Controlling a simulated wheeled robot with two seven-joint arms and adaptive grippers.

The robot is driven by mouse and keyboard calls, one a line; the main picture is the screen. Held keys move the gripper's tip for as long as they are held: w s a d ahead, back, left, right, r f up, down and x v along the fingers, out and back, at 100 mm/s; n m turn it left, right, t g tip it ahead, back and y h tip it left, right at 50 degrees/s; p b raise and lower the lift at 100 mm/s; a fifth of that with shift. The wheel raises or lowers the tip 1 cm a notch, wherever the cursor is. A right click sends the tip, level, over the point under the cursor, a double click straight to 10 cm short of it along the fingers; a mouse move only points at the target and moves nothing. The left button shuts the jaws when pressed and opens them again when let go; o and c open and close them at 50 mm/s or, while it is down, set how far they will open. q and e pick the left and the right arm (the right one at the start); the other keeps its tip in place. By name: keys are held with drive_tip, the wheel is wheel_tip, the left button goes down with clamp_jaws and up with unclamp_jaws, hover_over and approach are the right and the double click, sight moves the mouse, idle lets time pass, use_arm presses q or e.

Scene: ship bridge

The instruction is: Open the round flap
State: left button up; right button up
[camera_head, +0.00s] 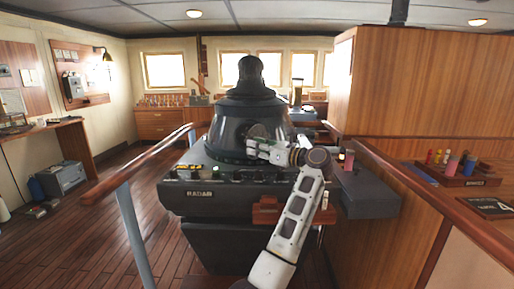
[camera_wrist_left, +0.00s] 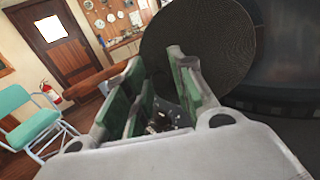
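The dark radar console (camera_head: 240,190) stands in the middle of the head view, with a domed hood on top. The round flap (camera_wrist_left: 205,45) is a dark ribbed disc in the wrist view, close beyond my left gripper's fingers. In the head view the round part on the hood's front (camera_head: 257,132) is small and partly behind the gripper. My left gripper (camera_head: 262,149) is at the hood's front. In the wrist view its green-padded fingers (camera_wrist_left: 157,95) stand apart, one overlapping the disc's lower left. I cannot tell whether they touch it. My right gripper is out of view.
A wooden handrail with a blue-grey post (camera_head: 130,215) stands left of the console. A wood-topped counter (camera_head: 480,175) with several coloured cylinders is at the right. The wrist view shows a turquoise chair (camera_wrist_left: 30,120) and a fire extinguisher (camera_wrist_left: 50,93).

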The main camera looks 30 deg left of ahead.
use_arm(q)
clamp_jaws()
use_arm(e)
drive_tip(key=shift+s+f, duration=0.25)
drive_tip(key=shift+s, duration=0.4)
